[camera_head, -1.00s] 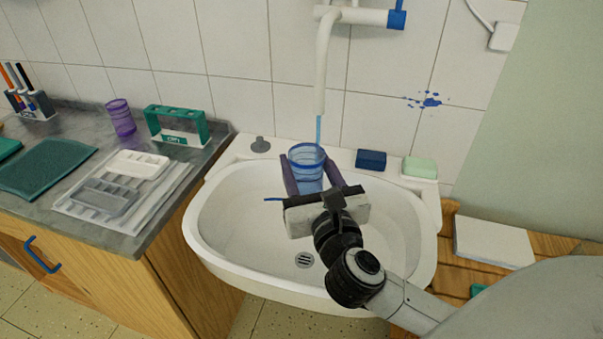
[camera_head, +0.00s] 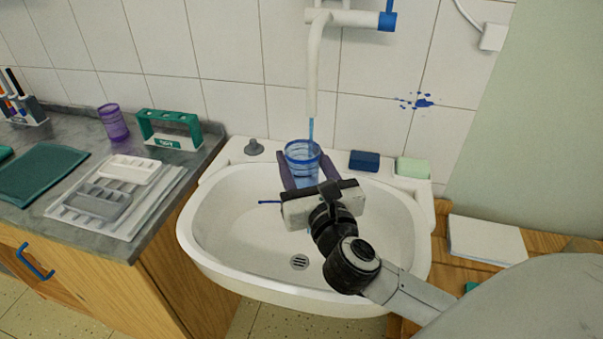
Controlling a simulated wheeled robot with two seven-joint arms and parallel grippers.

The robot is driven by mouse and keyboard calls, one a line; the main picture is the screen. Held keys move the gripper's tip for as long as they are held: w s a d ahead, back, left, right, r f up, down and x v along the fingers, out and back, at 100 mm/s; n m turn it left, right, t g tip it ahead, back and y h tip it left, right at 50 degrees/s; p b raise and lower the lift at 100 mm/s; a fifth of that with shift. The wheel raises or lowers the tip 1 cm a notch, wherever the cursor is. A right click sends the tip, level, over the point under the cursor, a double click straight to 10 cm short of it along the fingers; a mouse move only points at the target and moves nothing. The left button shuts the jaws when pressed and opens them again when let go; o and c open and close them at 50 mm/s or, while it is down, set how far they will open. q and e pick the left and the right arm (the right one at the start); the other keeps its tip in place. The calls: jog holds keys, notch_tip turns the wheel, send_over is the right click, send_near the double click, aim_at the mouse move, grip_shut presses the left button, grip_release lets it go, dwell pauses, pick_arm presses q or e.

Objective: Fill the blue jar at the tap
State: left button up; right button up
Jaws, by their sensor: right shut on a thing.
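The blue jar (camera_head: 303,152) is see-through and stands upright in the fingers of my right gripper (camera_head: 304,172), over the back part of the white sink (camera_head: 215,262). The gripper is shut on the jar, one finger on each side. The white tap (camera_head: 313,70) hangs above it, and a thin blue stream of water (camera_head: 311,130) falls from its spout into the jar's mouth. How much water is in the jar I cannot tell. The tap has a blue handle (camera_head: 387,21) at its right end. My left gripper is not in view.
A purple jar (camera_head: 113,122), a green rack (camera_head: 169,128) and palettes (camera_head: 103,200) are on the counter at left. A grey plug (camera_head: 254,147), a blue block (camera_head: 364,160) and a pale green block (camera_head: 412,168) lie on the sink's back rim.

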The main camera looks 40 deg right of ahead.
jog(key=w+d+p, duration=0.1)
jog(key=w+d, duration=0.3)
jog(key=d, duration=0.1)
dwell(0.6)
jog(key=shift+w, duration=0.1)
dwell(6.8)
